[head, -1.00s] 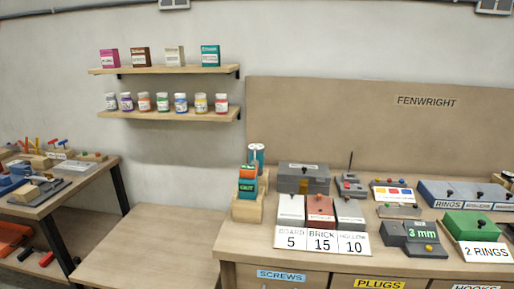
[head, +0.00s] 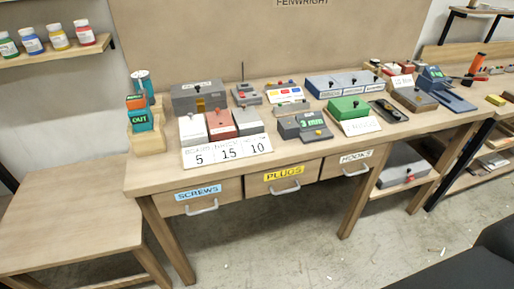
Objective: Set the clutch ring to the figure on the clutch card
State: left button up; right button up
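A white card (head: 228,152) lies at the front of the workbench, with the figures 5, 15 and 10 under the words board, brick and a third word, hollow. White, red-brown and grey blocks stand behind it. I cannot tell whether this is the clutch card. No clutch ring can be made out. A teal and orange device marked OUT (head: 141,120) stands in a wooden holder at the bench's left end. A blue device (head: 434,77) and an orange upright piece (head: 477,63) are farther right. Neither of my grippers is in view.
The workbench (head: 160,176) has drawers labelled screws, plugs and hooks. A green box (head: 349,107), a grey 3 mm gauge (head: 303,125) and a grey case (head: 198,95) crowd its top. A lower bare bench (head: 75,215) is at left.

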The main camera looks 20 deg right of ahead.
aim_at(143, 75)
jog(key=i+j+z, duration=0.7)
